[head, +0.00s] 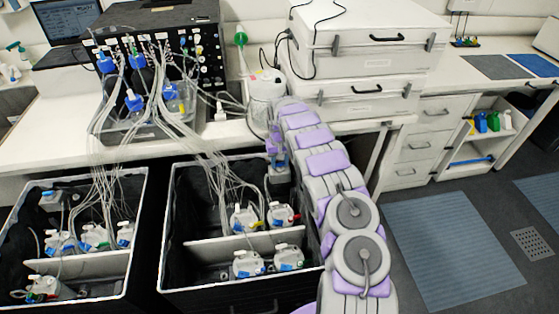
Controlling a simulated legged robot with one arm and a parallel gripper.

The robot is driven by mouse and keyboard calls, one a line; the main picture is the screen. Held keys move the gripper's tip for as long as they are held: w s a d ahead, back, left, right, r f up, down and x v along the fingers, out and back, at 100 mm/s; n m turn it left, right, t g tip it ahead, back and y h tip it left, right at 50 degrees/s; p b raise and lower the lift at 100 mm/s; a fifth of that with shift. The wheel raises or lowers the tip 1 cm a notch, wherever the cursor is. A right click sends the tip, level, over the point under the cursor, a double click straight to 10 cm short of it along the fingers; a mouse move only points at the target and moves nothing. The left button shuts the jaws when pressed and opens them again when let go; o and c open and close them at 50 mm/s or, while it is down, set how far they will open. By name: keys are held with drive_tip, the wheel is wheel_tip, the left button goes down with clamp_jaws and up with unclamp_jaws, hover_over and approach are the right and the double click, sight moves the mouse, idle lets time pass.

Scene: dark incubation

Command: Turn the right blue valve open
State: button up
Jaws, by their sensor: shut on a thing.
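Two black open boxes stand side by side in front of the bench, the left box (150,230) and the right box (165,235). My gripper (277,166) points down at the back right corner of the right box, below the end of my purple and white arm. It is shut on the right blue valve, of which only a small bluish part shows between the jaws. How far the valve is turned cannot be told. A similar blue-topped valve (47,195) is in the back left of the left box.
Several white bottles with tubes (243,218) stand in the right box, and more (93,236) in the left box. Thin tubes (170,130) run up to a black control unit (165,45). A white canister (264,90) stands on the bench close behind my arm. Floor at the right is clear.

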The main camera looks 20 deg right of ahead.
drive_tip(key=shift+r+n+p, duration=0.15)
drive_tip(key=shift+n+p, duration=0.55)
drive_tip(key=shift+p, duration=0.15)
drive_tip(key=shift+n+p, duration=0.4)
drive_tip(key=shift+n, duration=0.1)
drive_tip(key=shift+f, duration=0.2)
drive_tip(key=o, duration=1.1)
drive_tip(key=shift+c, duration=0.2)
drive_tip(key=shift+b, duration=0.35)
